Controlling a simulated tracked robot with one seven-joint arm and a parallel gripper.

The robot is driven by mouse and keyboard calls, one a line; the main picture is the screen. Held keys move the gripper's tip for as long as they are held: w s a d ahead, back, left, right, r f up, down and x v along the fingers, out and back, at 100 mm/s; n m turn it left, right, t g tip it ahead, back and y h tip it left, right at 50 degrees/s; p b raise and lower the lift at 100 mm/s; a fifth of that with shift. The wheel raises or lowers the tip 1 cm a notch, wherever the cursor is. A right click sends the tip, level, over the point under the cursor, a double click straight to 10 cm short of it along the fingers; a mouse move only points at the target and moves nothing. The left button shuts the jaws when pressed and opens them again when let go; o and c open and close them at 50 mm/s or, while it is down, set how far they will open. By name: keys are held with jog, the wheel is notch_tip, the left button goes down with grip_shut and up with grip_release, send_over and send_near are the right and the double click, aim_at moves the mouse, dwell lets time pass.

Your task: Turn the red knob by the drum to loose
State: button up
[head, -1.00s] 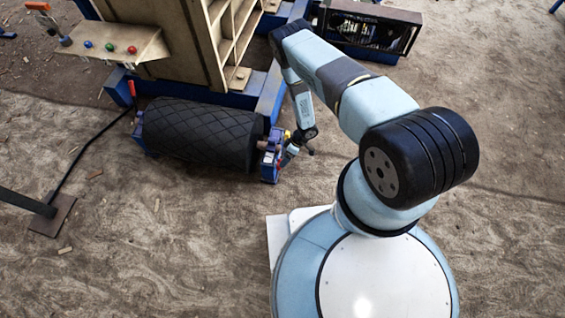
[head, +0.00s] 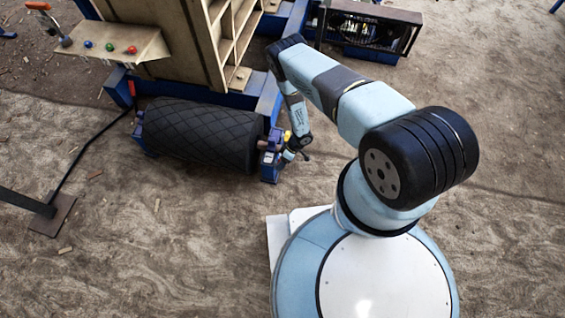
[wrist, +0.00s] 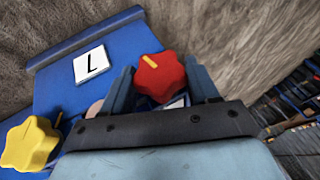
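The red knob (wrist: 160,76) is lobed, with a yellow pointer mark aimed to the upper left in the wrist view. It sits on a blue block (wrist: 55,100) at the right end of the black ribbed drum (head: 201,134). My gripper (wrist: 159,64) has one finger on either side of the red knob, with the fingers apart; whether they touch it is hard to tell. A white plate marked L (wrist: 91,65) is left of the knob. In the head view my wrist hides the red knob.
A yellow lobed knob (wrist: 31,144) is at lower left in the wrist view, close to my gripper. The wooden crusher frame (head: 185,45) rises behind the drum, with a small button panel (head: 115,44). Bare sandy ground lies in front.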

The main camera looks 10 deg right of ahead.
jog(key=c, duration=0.5)
jog(key=shift+d, duration=0.35)
jog(key=shift+c, duration=0.2)
jog(key=shift+s+a, duration=0.1)
jog(key=shift+a, duration=0.25)
jog(key=shift+a+t, duration=0.1)
jog(key=shift+t, duration=0.4)
jog(key=shift+s+a+r+n+t+h, duration=0.1)
jog(key=shift+s+n+t+h, duration=0.15)
jog(key=shift+t, duration=0.3)
jog(key=shift+a+n+t+h, duration=0.15)
jog(key=shift+t+h, duration=0.2)
jog(key=shift+t, duration=0.2)
jog(key=shift+s+a+n+t+h, duration=0.1)
jog(key=shift+s+n+t+h, duration=0.15)
jog(key=shift+t, duration=0.6)
jog(key=shift+s+n+t+h, duration=0.15)
jog(key=shift+t+h, duration=0.2)
jog(key=shift+t, duration=0.5)
jog(key=shift+s+f+n+t+h, duration=0.1)
jog(key=shift+n+t+h, duration=0.1)
jog(key=shift+t, duration=0.5)
jog(key=shift+s+f+n+t+h, duration=0.1)
jog(key=shift+t+h, duration=0.1)
jog(key=shift+t, duration=0.5)
